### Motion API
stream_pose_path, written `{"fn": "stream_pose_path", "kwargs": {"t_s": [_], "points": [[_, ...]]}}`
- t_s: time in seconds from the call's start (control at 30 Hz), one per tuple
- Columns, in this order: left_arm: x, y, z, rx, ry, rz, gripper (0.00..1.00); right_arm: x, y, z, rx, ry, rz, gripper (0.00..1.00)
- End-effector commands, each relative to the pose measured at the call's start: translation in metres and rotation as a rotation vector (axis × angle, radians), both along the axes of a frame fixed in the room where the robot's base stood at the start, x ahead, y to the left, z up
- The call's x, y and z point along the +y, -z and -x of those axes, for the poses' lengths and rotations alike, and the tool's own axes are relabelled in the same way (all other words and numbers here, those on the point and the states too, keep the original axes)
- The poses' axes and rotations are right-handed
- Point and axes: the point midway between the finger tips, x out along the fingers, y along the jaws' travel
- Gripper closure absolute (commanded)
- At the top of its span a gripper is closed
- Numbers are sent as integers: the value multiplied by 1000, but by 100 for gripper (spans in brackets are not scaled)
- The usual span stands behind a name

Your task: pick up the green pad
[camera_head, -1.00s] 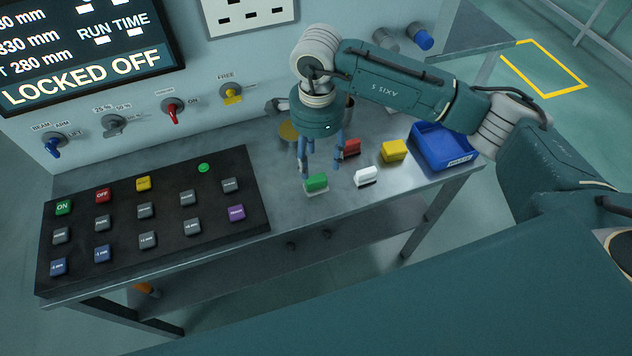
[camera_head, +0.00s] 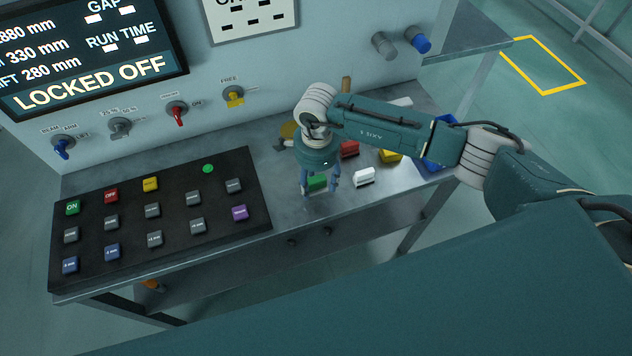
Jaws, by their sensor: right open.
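The green pad (camera_head: 317,183) lies on the grey bench (camera_head: 285,224), left of a white pad. My right gripper (camera_head: 319,191) points down over it, with its fingers open and one on each side of the green pad as seen from here. The fingers and the wrist hide part of the pad. I cannot tell whether the fingers touch it. My left gripper is not in view.
A white pad (camera_head: 364,177), a red block (camera_head: 349,149) and a yellow block (camera_head: 389,156) sit close by on the right. A blue bin (camera_head: 434,160) is partly behind my arm. A black button panel (camera_head: 177,236) covers the bench's left side.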

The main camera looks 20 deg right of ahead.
Motion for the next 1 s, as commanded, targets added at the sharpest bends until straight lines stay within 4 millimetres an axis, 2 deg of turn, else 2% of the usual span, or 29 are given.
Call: {"fn": "stream_pose_path", "kwargs": {"t_s": [0.03,0.2,0.27,0.73,0.87,1.0], "points": [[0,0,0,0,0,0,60,0,0,0,0,0,0,53],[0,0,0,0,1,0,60,0,0,0,0,0,0,87],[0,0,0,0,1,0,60,0,0,0,0,0,0,96],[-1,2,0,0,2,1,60,0,-5,-1,-1,0,-1,96],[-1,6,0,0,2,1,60,0,-18,-2,-4,0,0,96],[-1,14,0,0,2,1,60,0,-43,-2,-7,-1,-2,96]]}}
